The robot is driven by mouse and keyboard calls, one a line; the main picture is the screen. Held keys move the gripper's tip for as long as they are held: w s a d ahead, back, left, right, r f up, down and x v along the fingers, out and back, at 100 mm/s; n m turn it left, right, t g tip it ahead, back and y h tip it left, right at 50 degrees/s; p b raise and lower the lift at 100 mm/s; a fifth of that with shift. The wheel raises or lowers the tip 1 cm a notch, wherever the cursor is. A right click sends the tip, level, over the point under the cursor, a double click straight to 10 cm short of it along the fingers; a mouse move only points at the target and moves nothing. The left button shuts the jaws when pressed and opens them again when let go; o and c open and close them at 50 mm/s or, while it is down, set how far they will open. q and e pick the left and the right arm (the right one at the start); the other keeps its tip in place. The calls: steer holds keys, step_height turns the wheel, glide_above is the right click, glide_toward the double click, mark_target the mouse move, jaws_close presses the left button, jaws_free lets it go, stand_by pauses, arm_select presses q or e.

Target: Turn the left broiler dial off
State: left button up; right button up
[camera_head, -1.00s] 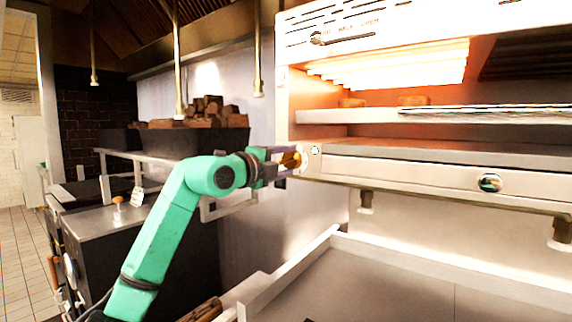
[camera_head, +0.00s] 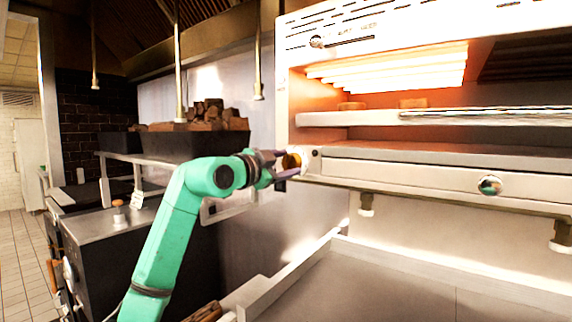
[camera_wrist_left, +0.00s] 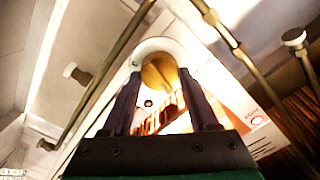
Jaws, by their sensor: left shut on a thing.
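The left broiler dial (camera_head: 292,161) is a brass-coloured knob at the left end of the broiler's steel front rail. My left gripper (camera_head: 289,163) reaches it from the left and is shut on it, with a finger on either side. In the left wrist view the round brass face of the dial (camera_wrist_left: 159,74) sits between the two dark fingers (camera_wrist_left: 160,84), against a pale rounded mount. The dial's pointer or marking cannot be made out. The broiler (camera_head: 420,152) has bright, glowing orange elements at the top. My right gripper is not in view.
A second round dial (camera_head: 490,185) is on the rail to the right. A steel shelf (camera_head: 345,118) lies above the rail. A steel counter (camera_head: 390,285) with a raised edge lies below. Firewood (camera_head: 208,115) is stacked at the back left, and lamps hang above it.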

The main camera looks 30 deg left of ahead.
arm_select(q)
steer(key=shift+n, duration=1.3)
steer(key=shift+f, duration=0.1)
steer(key=o, duration=1.4)
steer(key=shift+c, duration=0.2)
steer(key=s+a+b, duration=0.2)
steer(key=s+b, duration=0.3)
steer(key=s, duration=0.9)
steer(key=shift+s, duration=0.25)
